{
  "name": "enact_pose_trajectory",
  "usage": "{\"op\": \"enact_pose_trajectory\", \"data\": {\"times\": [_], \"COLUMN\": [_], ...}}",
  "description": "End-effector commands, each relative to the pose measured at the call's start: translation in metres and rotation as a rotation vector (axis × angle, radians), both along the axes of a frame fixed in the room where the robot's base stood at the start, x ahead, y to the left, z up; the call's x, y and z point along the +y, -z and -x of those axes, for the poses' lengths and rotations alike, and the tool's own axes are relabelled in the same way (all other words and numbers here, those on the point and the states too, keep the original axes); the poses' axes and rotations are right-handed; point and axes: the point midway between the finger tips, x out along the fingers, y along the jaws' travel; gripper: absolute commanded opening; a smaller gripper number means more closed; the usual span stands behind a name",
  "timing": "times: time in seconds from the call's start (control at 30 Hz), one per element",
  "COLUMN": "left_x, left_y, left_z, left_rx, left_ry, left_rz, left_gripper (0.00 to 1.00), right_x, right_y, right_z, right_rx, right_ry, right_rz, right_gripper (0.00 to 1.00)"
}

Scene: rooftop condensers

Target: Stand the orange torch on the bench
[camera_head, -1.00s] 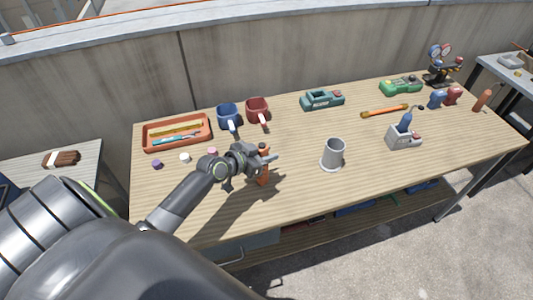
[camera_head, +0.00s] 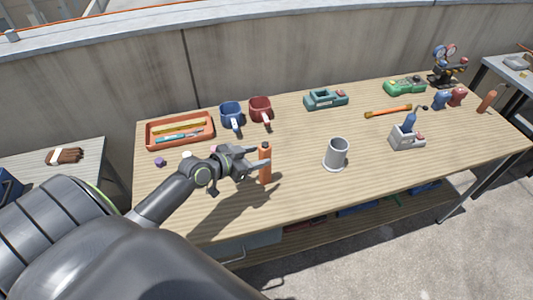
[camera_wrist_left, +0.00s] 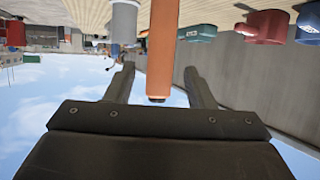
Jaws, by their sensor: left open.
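The orange torch (camera_head: 265,165), a slim cylinder with a dark top, stands upright on the wooden bench (camera_head: 300,190), left of the grey mug. My left gripper (camera_head: 252,161) is open just to the left of the torch, its fingers pointing at it. In the left wrist view, which looks upside down, the torch (camera_wrist_left: 162,45) shows upright ahead, between the directions of the two spread fingers (camera_wrist_left: 159,70). A clear gap to each finger shows there. My right gripper is not in view.
A grey mug (camera_head: 337,154) stands right of the torch. A grey holder (camera_head: 406,137) with a blue torch stands farther right. The bench front near the mug is clear.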

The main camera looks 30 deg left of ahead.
Motion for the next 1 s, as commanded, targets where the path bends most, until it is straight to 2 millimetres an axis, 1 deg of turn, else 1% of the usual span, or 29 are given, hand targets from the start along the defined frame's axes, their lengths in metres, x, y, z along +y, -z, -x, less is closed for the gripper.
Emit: {"op": "enact_pose_trajectory", "data": {"times": [0.03, 0.2, 0.4, 0.53, 1.0], "left_x": [0.004, 0.012, 0.017, 0.018, 0.018], "left_y": [-0.003, -0.016, -0.023, -0.025, -0.025], "left_z": [0.011, 0.038, 0.053, 0.056, 0.056], "left_rx": [0.001, 0.001, -0.001, -0.002, -0.002], "left_ry": [0.002, 0.002, 0.001, 0.001, 0.000], "left_rz": [-0.005, -0.004, -0.002, 0.000, 0.001], "left_gripper": [0.49, 0.49, 0.49, 0.49, 0.49], "right_x": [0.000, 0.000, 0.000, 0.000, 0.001], "right_y": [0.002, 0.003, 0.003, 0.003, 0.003], "right_z": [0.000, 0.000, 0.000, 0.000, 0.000], "right_rx": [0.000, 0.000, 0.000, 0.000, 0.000], "right_ry": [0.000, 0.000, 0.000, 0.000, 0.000], "right_rz": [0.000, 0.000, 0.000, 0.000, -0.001], "right_gripper": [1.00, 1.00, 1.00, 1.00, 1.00]}}
